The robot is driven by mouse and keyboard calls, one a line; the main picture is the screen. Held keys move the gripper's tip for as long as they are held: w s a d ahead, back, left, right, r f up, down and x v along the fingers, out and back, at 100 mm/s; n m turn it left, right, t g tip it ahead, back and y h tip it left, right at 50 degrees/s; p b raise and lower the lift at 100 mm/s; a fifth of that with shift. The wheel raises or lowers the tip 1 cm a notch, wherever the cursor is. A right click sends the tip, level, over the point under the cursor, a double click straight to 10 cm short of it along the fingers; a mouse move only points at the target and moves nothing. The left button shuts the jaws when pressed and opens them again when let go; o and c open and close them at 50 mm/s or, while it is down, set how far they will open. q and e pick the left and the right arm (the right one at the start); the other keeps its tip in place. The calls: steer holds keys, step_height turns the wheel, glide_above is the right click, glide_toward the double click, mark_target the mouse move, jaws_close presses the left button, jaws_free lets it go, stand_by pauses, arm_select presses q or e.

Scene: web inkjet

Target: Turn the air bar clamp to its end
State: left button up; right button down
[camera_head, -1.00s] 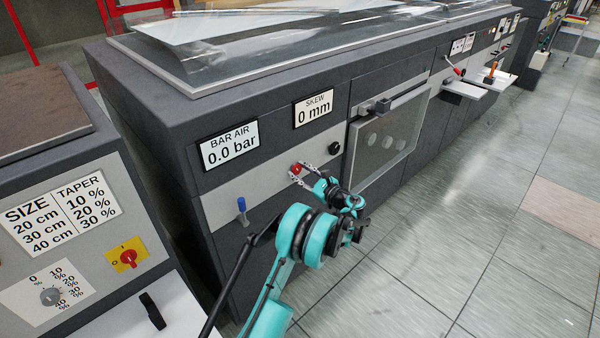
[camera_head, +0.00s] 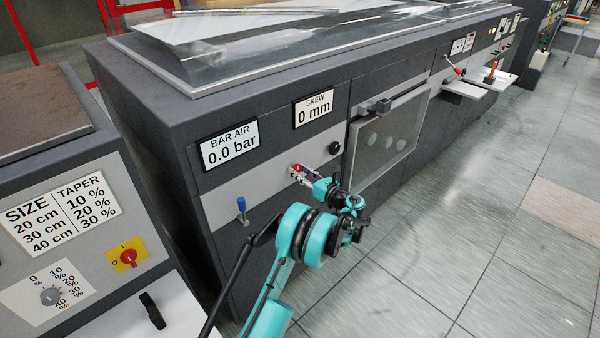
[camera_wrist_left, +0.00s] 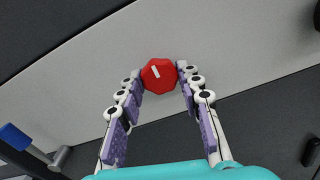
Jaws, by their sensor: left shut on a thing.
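A red faceted knob (camera_wrist_left: 158,75) with a white mark on its face sits on the light panel strip, below the BAR AIR sign (camera_head: 230,146), which reads 0.0 bar. I take this knob for the air bar clamp. In the wrist view its white mark leans slightly left of straight up. My left gripper (camera_wrist_left: 160,80) is shut on the knob, with one finger on each side at the tips. In the head view the knob (camera_head: 297,168) is partly hidden by the fingers. My right gripper is in neither view.
A blue-handled lever (camera_head: 242,206) stands left of the knob, also in the wrist view (camera_wrist_left: 22,140). A black knob (camera_head: 335,148) is to the right, before a windowed door (camera_head: 390,135). A control box (camera_head: 130,200) stands at the left. Floor at right is clear.

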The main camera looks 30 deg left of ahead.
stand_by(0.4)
arm_select(q)
steer(key=o, duration=1.2)
steer(key=shift+c, duration=0.2)
steer(key=shift+d, duration=0.1)
steer(key=v, duration=1.1)
steer(key=shift+s+d, duration=0.15)
steer(key=shift+d, duration=0.25)
